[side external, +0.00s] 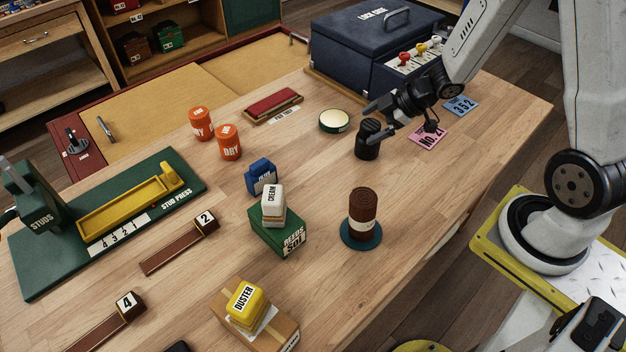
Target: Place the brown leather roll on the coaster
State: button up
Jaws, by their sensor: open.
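The brown leather roll (362,207) stands upright on the round dark teal coaster (344,237), with a pale band around its lower part. The coaster's rim shows around its base. My gripper (376,122) is up and to the right of the roll, clear of it. Its fingers are open and reach left over a black cylinder (367,145). I cannot tell whether the fingers touch that cylinder.
A green reeds box (270,235) with a cream block (272,204) on top stands left of the coaster. A round tin (334,121), orange DRY pots (229,144) and a pink card (428,136) lie further back. The table's right front is clear.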

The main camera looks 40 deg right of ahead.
jog(key=s+a+r+m+g+h, duration=0.4)
jog(key=s+r+m+h, duration=0.1)
jog(key=s+m, duration=0.4)
jog(key=shift+s+a+r+m+g, duration=0.15)
jog(key=shift+s+a+m+g, duration=0.2)
jog(key=shift+m, duration=0.75)
dwell(0.5)
